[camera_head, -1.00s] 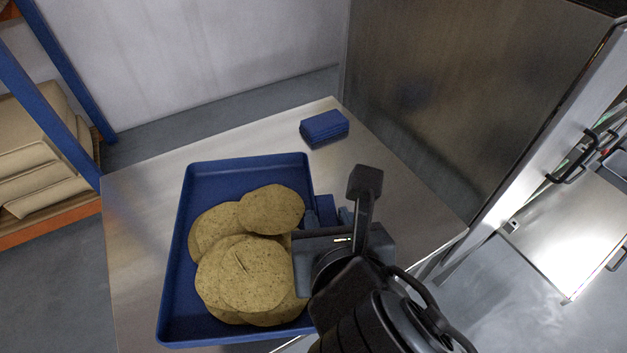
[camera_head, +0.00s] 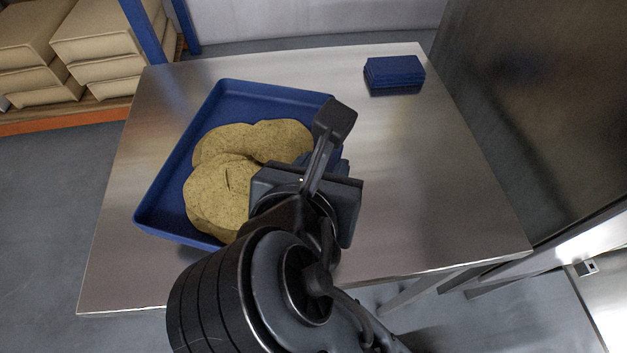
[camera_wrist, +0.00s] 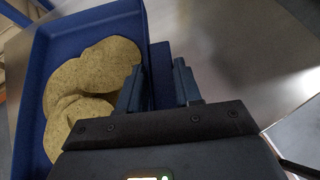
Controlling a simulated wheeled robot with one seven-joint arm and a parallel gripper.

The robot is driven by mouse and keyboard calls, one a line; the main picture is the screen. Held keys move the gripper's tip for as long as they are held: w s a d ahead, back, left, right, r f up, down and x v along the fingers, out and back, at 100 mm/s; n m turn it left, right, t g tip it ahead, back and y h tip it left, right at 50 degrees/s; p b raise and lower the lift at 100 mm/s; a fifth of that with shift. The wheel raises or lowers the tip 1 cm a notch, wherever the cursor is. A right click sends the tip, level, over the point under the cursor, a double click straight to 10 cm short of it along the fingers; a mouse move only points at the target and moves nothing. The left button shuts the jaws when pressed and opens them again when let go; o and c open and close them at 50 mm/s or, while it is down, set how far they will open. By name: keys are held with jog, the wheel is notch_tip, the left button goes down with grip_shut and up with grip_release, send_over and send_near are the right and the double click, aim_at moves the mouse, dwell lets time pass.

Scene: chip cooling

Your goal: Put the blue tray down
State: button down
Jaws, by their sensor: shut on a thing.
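The blue tray (camera_head: 166,196) holds several round flat chips (camera_head: 222,196) and is over the left part of the steel table in the head view. Whether its underside touches the table, I cannot tell. My gripper (camera_head: 322,165) is at the tray's right side, with its fingers partly hidden by my own wrist. In the wrist view, my gripper (camera_wrist: 158,88) is shut on a blue piece at the tray's side, one finger on each face. The tray (camera_wrist: 36,88) and the chips (camera_wrist: 92,80) show left of the fingers there.
The steel table (camera_head: 440,185) has bare room right of the tray. A small blue block (camera_head: 394,72) lies at its back. A shelf with beige packages (camera_head: 100,45) stands at the back left, and a large metal cabinet (camera_head: 560,100) at the right.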

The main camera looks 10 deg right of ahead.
jog(key=shift+w+a+f, duration=0.15)
jog(key=shift+a+f, duration=0.1)
jog(key=shift+a, duration=0.25)
jog(key=shift+f+b, duration=0.5)
jog(key=shift+f, duration=1.5)
jog(key=c, duration=0.8)
grip_release()
jog(key=p+v, duration=0.2)
jog(key=v, duration=1)
jog(key=shift+r, duration=0.1)
